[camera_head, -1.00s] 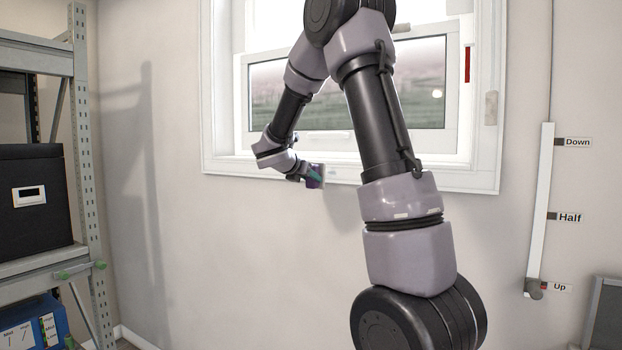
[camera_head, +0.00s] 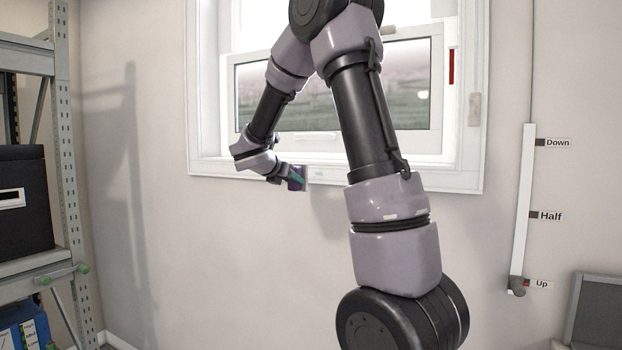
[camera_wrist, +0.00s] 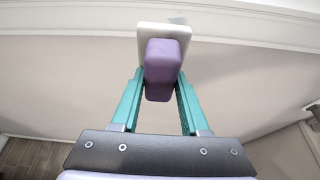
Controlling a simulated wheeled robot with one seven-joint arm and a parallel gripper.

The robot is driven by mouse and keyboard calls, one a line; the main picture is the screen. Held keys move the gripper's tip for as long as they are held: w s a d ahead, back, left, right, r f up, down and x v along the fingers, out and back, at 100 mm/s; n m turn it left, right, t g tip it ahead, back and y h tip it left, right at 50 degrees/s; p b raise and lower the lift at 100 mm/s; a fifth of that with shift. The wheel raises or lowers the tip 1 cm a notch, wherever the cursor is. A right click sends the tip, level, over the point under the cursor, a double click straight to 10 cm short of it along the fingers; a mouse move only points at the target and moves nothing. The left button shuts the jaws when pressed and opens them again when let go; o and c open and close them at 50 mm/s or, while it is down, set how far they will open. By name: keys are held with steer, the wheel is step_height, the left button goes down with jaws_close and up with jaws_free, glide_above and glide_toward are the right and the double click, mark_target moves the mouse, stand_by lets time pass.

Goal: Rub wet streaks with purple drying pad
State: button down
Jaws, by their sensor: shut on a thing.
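The purple drying pad (camera_wrist: 163,65) is a purple block with a white plate-like face (camera_wrist: 165,32) on its far side. My gripper (camera_wrist: 161,78) has its two teal fingers shut on the purple block. In the head view the pad (camera_head: 297,178) is small, at the lower edge of the window frame, below the glass (camera_head: 320,115). In the wrist view the white face is close to a white ledge; I cannot tell whether it touches. I cannot make out any wet streaks. My arm crosses in front of part of the window.
A metal rack (camera_head: 68,150) with a black box (camera_head: 22,200) stands at the left. A wall slider (camera_head: 523,200) marked Down, Half and Up is at the right. A dark grey panel (camera_head: 597,310) is at the lower right. The wall below the window is clear.

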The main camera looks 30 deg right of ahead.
mark_target(303, 176)
steer(key=shift+d, duration=0.15)
steer(key=shift+w+d, duration=1.1)
steer(key=shift+d, duration=0.25)
steer(key=shift+w+d, duration=1.05)
steer(key=shift+d, duration=0.25)
steer(key=shift+w+d, duration=0.6)
steer(key=shift+d, duration=0.15)
steer(key=shift+s, duration=0.1)
steer(key=s+d, duration=0.2)
steer(key=s, duration=0.1)
steer(key=shift+d, duration=0.25)
steer(key=shift+w, duration=0.1)
steer(key=shift+w+a+r, duration=0.1)
steer(key=shift+w+a, duration=0.45)
steer(key=shift+w, duration=0.25)
steer(key=shift+w+a, duration=0.5)
steer(key=shift+w, duration=0.25)
